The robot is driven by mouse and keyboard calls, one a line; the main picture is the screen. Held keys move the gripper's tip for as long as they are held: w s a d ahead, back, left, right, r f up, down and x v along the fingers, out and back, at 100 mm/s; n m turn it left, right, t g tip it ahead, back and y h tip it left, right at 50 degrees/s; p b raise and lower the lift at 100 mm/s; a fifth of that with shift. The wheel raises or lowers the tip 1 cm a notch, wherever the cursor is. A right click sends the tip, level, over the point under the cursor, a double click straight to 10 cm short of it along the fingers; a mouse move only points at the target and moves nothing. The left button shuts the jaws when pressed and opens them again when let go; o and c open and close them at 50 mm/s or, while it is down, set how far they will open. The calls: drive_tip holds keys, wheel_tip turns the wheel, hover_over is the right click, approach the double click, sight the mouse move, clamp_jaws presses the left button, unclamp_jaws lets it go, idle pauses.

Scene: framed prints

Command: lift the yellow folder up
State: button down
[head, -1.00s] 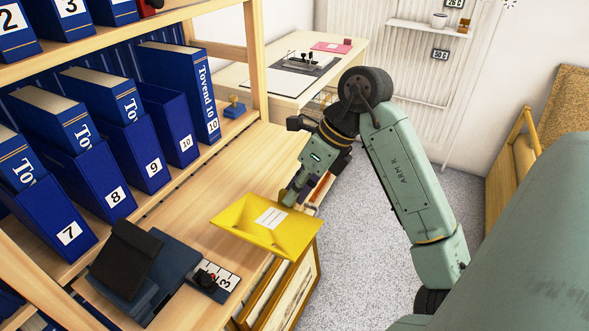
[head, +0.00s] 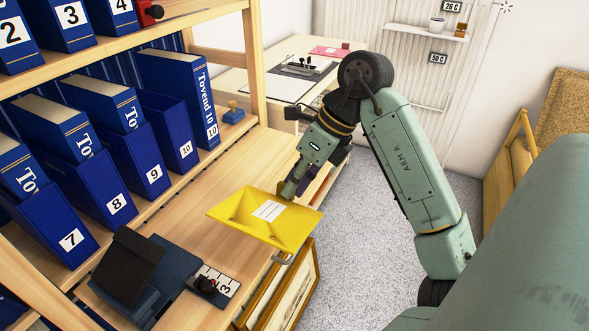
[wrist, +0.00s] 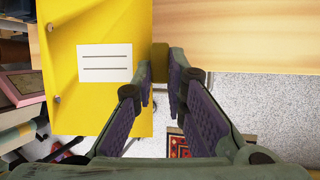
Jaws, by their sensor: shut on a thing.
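The yellow folder (head: 236,207) has a white lined label on its face. It appears raised just above the wooden work surface, partly over its right edge. In the wrist view the folder (wrist: 100,28) fills the left middle, with a small yellow tab on its right edge. My gripper (head: 289,190) is at the folder's far right edge. In the wrist view my gripper (wrist: 160,76) has its purple-padded fingers on either side of that tab, shut on it. The folder's underside is hidden.
Numbered blue binders (head: 82,190) stand on the shelf at left. A dark stand (head: 130,270) and a number plate (head: 217,284) lie on the wooden surface (head: 195,225) in front. A framed print (head: 285,290) leans below the folder. Open floor (head: 380,240) lies to the right.

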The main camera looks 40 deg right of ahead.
drive_tip(key=shift+r+p, duration=0.35)
drive_tip(key=shift+r, duration=0.75)
drive_tip(key=shift+w, duration=0.1)
